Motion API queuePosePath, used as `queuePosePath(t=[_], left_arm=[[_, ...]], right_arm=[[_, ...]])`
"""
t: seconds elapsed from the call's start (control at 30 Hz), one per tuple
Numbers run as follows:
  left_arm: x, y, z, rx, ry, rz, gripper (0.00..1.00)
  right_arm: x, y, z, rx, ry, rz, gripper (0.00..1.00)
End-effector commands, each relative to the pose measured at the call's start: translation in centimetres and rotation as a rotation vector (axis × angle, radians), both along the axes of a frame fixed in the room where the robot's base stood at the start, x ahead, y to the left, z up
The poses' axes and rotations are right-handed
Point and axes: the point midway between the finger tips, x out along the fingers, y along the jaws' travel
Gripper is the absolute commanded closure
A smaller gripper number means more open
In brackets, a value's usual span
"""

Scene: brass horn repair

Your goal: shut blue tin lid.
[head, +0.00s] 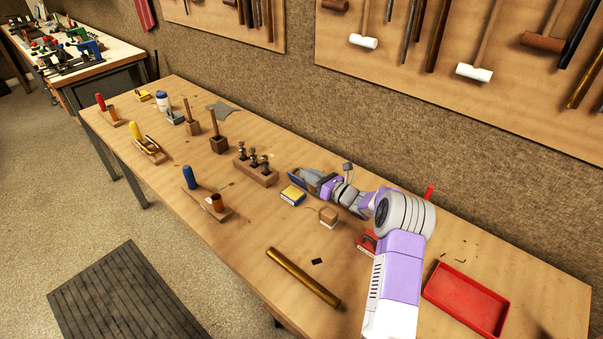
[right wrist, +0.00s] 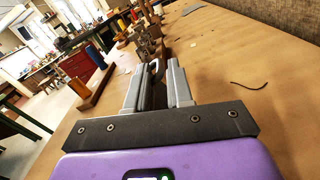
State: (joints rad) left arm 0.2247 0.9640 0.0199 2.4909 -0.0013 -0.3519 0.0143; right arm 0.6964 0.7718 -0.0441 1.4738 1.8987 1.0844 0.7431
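A small dark blue panel (head: 300,179), which looks like the raised lid of the blue tin, stands tilted at the middle of the bench in the head view. The tin's body is mostly hidden by my gripper. My right gripper (head: 311,175) is low at the panel, reaching in from the right; I cannot tell whether it touches. In the right wrist view its two grey fingers (right wrist: 156,90) stand apart with a gap between them. A small grey curved metal piece (right wrist: 155,69) shows at the gap, its hold unclear. My left gripper is out of view.
A yellow and blue box (head: 292,195) lies just in front. A small wooden block (head: 328,217), a brass tube (head: 303,277) and a red tray (head: 466,299) are nearer. A wooden holder with dark metal pieces (head: 256,172) stands left.

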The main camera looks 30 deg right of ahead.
Motion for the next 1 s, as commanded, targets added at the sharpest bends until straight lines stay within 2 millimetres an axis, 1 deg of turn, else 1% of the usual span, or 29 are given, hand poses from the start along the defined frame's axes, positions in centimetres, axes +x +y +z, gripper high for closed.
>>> queuePosePath(t=[0.03, 0.1, 0.23, 0.37, 0.6, 0.73, 0.77, 1.0], left_arm=[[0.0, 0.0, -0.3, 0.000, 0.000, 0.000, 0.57], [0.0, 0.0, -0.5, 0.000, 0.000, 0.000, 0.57], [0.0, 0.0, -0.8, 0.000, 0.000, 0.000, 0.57], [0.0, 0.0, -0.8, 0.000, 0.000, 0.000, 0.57], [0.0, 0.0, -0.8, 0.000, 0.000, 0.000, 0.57], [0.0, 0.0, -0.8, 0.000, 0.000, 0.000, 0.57], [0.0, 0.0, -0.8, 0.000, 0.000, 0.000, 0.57], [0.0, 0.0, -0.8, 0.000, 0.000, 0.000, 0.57]], right_arm=[[0.9, 0.4, -0.2, -0.001, -0.002, 0.003, 0.79], [1.9, 0.6, -0.2, 0.000, 0.000, 0.002, 0.79], [3.2, 0.9, -0.2, 0.000, 0.001, 0.001, 0.79], [3.7, 1.1, -0.1, 0.000, 0.000, 0.000, 0.79], [3.8, 1.1, 0.0, 0.001, 0.000, -0.001, 0.79], [3.8, 1.1, 0.0, 0.001, 0.000, -0.001, 0.99], [3.8, 1.1, 0.0, 0.001, 0.000, -0.001, 1.00], [3.8, 1.1, -0.1, 0.001, 0.000, -0.001, 1.00]])
